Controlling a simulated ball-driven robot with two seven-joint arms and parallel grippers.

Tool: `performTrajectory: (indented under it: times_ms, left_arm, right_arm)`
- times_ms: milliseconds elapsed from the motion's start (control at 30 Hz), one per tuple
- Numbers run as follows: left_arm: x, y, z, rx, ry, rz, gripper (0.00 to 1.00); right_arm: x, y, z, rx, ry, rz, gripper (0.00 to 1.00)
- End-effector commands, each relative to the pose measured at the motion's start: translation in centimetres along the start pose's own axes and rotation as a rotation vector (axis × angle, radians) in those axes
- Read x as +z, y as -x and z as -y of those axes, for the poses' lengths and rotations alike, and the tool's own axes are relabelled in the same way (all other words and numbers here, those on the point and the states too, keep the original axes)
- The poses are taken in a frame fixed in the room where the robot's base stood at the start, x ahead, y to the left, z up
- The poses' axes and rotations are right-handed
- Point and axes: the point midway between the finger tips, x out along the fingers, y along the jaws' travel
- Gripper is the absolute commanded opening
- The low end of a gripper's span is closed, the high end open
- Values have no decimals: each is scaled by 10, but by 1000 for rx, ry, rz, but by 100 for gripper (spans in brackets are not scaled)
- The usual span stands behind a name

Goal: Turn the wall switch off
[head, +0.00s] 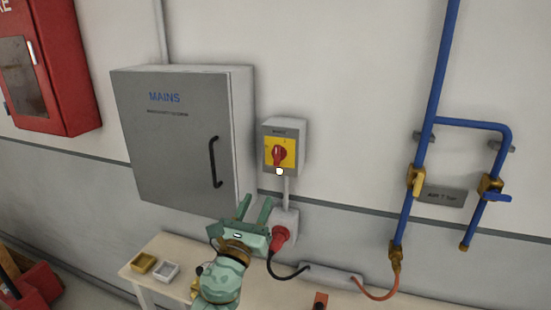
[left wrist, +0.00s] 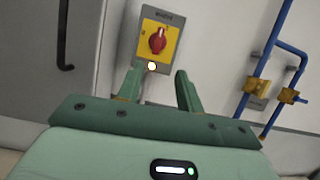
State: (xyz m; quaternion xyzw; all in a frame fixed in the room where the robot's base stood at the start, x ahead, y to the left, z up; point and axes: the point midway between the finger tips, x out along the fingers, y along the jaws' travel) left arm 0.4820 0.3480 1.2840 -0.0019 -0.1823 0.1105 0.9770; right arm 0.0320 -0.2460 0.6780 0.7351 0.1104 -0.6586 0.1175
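The wall switch (head: 284,146) is a grey box with a yellow plate and a red rotary knob (head: 279,155), mounted on the wall right of the mains cabinet. A small white lamp glows at its lower edge. In the left wrist view the switch (left wrist: 146,52) is ahead, its red knob (left wrist: 158,40) seen above and between my fingers. My left gripper (head: 255,208) is green, open and empty, below and left of the switch and apart from it. The fingers also show in the left wrist view (left wrist: 157,90). My right gripper is not in view.
A grey MAINS cabinet (head: 170,150) with a black handle stands left of the switch. Below it are a red plug (head: 279,239) and a table (head: 150,250) with small trays. Blue pipes (head: 425,150) with brass valves run at the right. A red cabinet (head: 60,70) hangs far left.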

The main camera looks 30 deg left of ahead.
Motion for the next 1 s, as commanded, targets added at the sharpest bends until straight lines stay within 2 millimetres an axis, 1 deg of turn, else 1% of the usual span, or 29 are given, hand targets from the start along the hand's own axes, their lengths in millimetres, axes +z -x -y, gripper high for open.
performTrajectory:
  times_ms: [33,167,267,467,600,700,833,1000]
  left_arm:
    - [11,-4,0,1,-29,20,36]
    - [18,-18,-1,2,-54,35,36]
    - [19,-39,-1,2,-52,34,36]
    - [20,-91,-1,2,-50,33,36]
    - [18,-123,-1,2,-48,32,36]
    - [18,-142,-1,2,-48,30,36]
    - [18,-157,-1,2,-49,30,36]
    - [18,-165,-1,2,-49,29,36]
  right_arm:
    - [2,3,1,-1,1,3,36]
    - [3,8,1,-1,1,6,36]
    - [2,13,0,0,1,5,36]
    - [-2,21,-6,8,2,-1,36]
    - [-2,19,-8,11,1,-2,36]
    - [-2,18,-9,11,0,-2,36]
    - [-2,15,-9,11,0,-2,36]
    - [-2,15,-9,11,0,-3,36]
